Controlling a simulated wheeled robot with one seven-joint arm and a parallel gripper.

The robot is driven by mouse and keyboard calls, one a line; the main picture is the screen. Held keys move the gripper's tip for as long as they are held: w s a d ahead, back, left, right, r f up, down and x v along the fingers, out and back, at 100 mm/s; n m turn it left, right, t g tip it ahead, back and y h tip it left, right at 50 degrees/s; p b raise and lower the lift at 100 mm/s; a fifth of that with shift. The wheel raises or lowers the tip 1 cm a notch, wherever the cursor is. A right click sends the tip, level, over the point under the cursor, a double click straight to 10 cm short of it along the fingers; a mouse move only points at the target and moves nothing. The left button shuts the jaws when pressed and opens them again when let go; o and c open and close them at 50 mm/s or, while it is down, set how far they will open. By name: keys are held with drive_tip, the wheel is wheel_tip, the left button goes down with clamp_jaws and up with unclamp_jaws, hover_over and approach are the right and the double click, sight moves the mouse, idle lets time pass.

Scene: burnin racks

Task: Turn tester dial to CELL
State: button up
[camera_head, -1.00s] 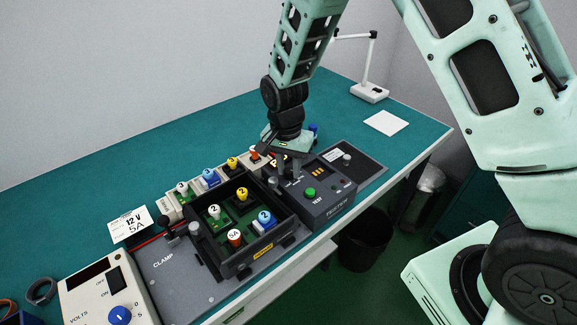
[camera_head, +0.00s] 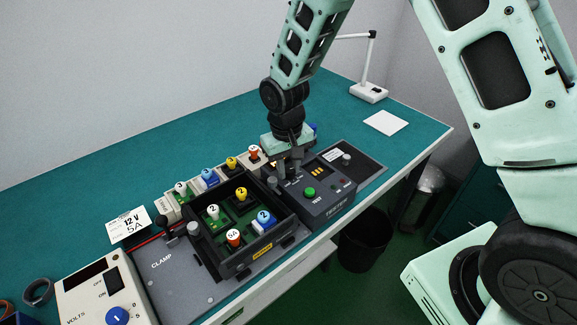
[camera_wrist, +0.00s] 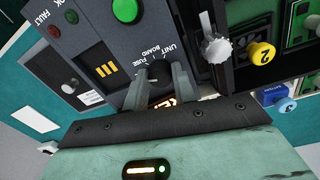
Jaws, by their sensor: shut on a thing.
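The tester (camera_head: 325,203) is a dark grey box with a green TEST button (camera_head: 310,192), at the right end of the rack on the bench. Its black dial (camera_wrist: 158,70) shows in the wrist view between my fingertips, with the labels UNIT, BOARD and FUSE around it. My gripper (camera_wrist: 157,78) is shut on the dial from above. The fingers and palm hide the lower part of the dial's scale, so the CELL mark cannot be read. In the head view my gripper (camera_head: 283,172) stands over the tester's left part and hides the dial.
A black tray (camera_head: 284,235) with numbered plugs stands left of the tester, beside the clamp plate (camera_head: 168,277). More numbered modules line up behind it. A power supply (camera_head: 88,290) is at the front left.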

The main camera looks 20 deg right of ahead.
drive_tip(key=shift+n, duration=0.6)
drive_tip(key=o, duration=1)
wheel_tip(320, 180, up, 17)
drive_tip(key=b, duration=0.2)
drive_tip(key=shift+a+r, duration=0.2)
drive_tip(key=shift+a, duration=0.2)
drive_tip(key=shift+s, duration=0.1)
drive_tip(key=s+a+f+n, duration=0.2)
drive_tip(key=s, duration=1.1)
drive_tip(key=s+a+f+n+y, duration=0.1)
drive_tip(key=s+a+f+n, duration=0.1)
drive_tip(key=s, duration=1.1)
drive_tip(key=shift+s+a+n, duration=0.2)
drive_tip(key=shift+a+n, duration=0.5)
drive_tip(key=shift+a, duration=0.05)
